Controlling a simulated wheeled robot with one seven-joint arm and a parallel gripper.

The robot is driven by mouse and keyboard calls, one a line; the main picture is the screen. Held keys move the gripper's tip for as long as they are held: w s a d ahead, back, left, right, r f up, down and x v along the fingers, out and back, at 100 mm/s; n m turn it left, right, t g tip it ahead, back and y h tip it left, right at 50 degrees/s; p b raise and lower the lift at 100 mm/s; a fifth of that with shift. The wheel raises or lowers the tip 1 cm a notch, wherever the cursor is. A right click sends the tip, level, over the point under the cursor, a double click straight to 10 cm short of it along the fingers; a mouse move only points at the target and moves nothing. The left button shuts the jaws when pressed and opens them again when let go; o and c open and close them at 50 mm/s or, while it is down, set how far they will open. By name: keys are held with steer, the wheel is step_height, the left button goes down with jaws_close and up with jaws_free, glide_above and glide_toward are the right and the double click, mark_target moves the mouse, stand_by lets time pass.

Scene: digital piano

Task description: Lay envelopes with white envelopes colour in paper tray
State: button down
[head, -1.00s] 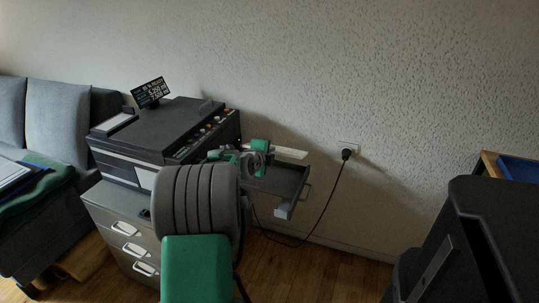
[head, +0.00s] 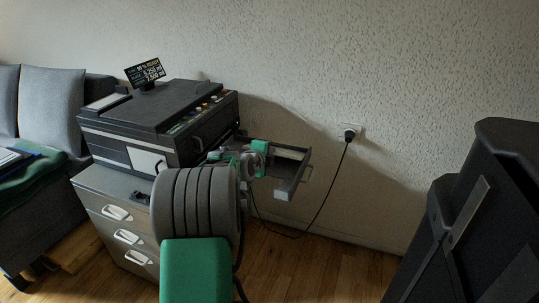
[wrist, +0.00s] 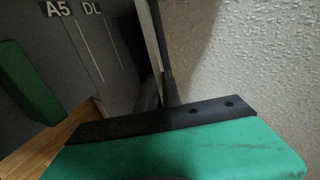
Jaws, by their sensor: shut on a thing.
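The paper tray (head: 293,186) is a dark open tray sticking out from the right side of the printer. In the wrist view its dark floor (wrist: 82,35) carries the marks A5 and DL. My gripper (head: 256,160), with green fingers, is at the tray's left end, over or in it. It is shut on the white envelopes (head: 289,153), which show only as a pale strip along the tray's back side. The wrist view shows a thin pale edge near its top middle; I cannot tell whether it is envelope or tray. My arm hides part of the tray's left end.
The dark printer (head: 150,120) stands on a grey drawer cabinet (head: 105,205) at left. A black cable runs from a wall socket (head: 349,131) down behind the tray. Floor between is clear.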

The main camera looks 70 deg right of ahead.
steer(key=c, duration=1.5)
jaws_free()
steer(key=shift+o, duration=0.2)
steer(key=shift+v, duration=2.5)
steer(key=shift+a+r, duration=0.1)
steer(key=p+v, duration=0.2)
steer(key=v, duration=0.5)
steer(key=shift+a, duration=0.3)
steer(key=shift+r, duration=0.1)
